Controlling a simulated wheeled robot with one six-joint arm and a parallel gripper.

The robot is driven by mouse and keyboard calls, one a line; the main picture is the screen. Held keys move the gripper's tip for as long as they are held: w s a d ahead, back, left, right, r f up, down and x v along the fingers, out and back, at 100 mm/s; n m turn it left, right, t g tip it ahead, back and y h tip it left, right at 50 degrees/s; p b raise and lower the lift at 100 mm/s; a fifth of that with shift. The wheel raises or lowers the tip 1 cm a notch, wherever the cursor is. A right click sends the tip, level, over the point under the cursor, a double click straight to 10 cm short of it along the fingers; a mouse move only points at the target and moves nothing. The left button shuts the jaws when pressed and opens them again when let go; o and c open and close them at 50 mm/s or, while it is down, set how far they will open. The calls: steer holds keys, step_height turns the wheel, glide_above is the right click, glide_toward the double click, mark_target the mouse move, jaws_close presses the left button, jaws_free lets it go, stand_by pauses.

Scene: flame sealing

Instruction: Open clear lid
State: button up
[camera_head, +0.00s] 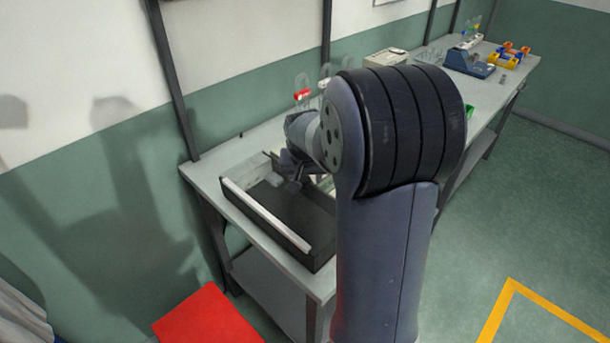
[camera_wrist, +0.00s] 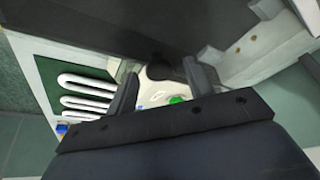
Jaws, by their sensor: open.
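A dark, open-topped box-like unit (camera_head: 285,220) with a pale front rail (camera_head: 265,213) sits at the near left end of the workbench. I cannot make out a clear lid for certain in either view. My gripper (camera_head: 293,185) is over the back part of this unit, fingers pointing down, partly hidden by my arm. In the wrist view my gripper (camera_wrist: 161,84) is open, with nothing seen held between its fingers. Beyond the fingertips are a dark panel (camera_wrist: 110,22), a small green spot (camera_wrist: 177,99) and a pale frame (camera_wrist: 262,45). Contact cannot be told.
White looped tubes (camera_wrist: 88,82) lie left in the wrist view. Glassware with a red band (camera_head: 302,95), a beige box (camera_head: 386,58), a blue device (camera_head: 467,63) and coloured bins (camera_head: 507,55) stand farther along the bench. A red object (camera_head: 205,318) is below, left of the bench.

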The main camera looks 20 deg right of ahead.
jaws_close()
stand_by(0.4)
steer(key=shift+r, duration=0.1)
steer(key=b, duration=0.2)
steer(key=a+r+t+h+b, duration=0.1)
steer(key=b, duration=0.1)
steer(key=shift+s+a+r+h, duration=0.1)
steer(key=shift+s+r+h, duration=0.05)
steer(key=shift+r+h, duration=0.15)
steer(key=s+a+r+n+t+h+b, duration=0.1)
steer(key=s+a+r+t+h+b, duration=0.1)
steer(key=b, duration=0.7)
steer(key=s+a+r+n+t+h+b, duration=0.1)
steer(key=s+a+r+t+h+b, duration=0.1)
steer(key=a+h+b, duration=0.5)
steer(key=s+a+r+n+t+h+b, duration=0.1)
steer(key=a+t+h+b, duration=0.3)
steer(key=b, duration=0.9)
steer(key=shift+s+a+r+n+t, duration=0.4)
steer(key=shift+s+a, duration=0.5)
steer(key=shift+a, duration=0.7)
